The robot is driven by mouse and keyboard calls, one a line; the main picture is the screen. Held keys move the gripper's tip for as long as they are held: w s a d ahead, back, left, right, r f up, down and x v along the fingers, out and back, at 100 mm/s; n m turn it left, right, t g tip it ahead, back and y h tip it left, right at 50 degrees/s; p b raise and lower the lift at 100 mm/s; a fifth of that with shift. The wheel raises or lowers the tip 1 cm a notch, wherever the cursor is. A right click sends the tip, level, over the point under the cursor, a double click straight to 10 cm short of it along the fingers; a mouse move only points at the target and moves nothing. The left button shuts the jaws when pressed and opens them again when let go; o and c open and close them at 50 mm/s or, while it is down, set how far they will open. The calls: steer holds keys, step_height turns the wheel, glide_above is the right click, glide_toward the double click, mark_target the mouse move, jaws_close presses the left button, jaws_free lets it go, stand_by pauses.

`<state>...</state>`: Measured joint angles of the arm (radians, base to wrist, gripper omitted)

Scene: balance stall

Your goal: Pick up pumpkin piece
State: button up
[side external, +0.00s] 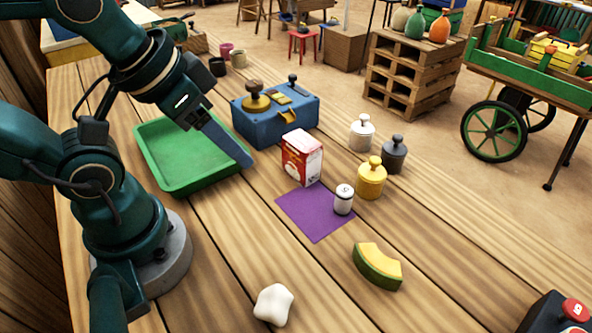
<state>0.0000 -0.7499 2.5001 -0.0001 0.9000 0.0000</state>
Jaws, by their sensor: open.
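The pumpkin piece (378,266) is a curved wedge with yellow flesh and a green rind. It lies on the bare wooden table at the lower right of the side external view, apart from other things. My gripper (243,159) is up and left of it, well away, above the right edge of the green tray. One blue-grey finger shows clearly and the other is hard to make out. The gripper is open, and I see nothing held in it.
The green tray (158,178) looks empty. A blue box (262,128) stands behind it. Knobbed weights, including a yellow one (371,180), stand behind. A white lump (273,304) lies in front.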

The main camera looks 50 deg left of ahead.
steer(key=o, duration=0.3)
